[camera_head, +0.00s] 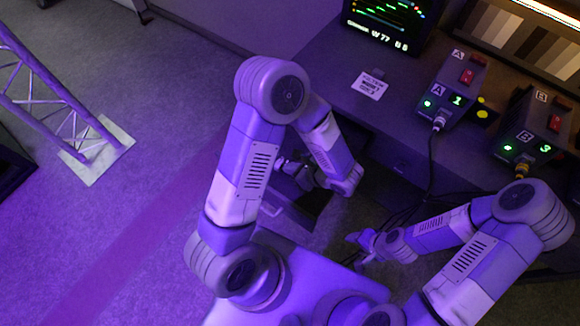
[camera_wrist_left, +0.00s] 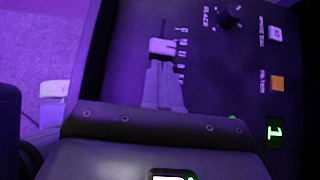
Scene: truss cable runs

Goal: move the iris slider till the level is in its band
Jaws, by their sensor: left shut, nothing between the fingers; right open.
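The iris slider's pale cap (camera_wrist_left: 163,46) stands in a slot on a dark control panel (camera_wrist_left: 213,70) in the left wrist view, with a column of small marks beside it. My left gripper (camera_wrist_left: 164,68) is shut and empty, its fingertips right at the near side of the cap; whether they touch it I cannot tell. In the head view my left gripper (camera_head: 287,166) is over the panel, which my arm largely hides. My right gripper (camera_head: 361,243) is open and empty, away from the panel. A monitor (camera_head: 390,22) shows a coloured trace; its small text is hard to read.
A black knob (camera_wrist_left: 229,16), a white button (camera_wrist_left: 276,34) and an orange button (camera_wrist_left: 277,83) lie right of the slider. Boxes A (camera_head: 452,88) and B (camera_head: 534,125) with cables stand on the desk. A truss (camera_head: 45,85) stands at left.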

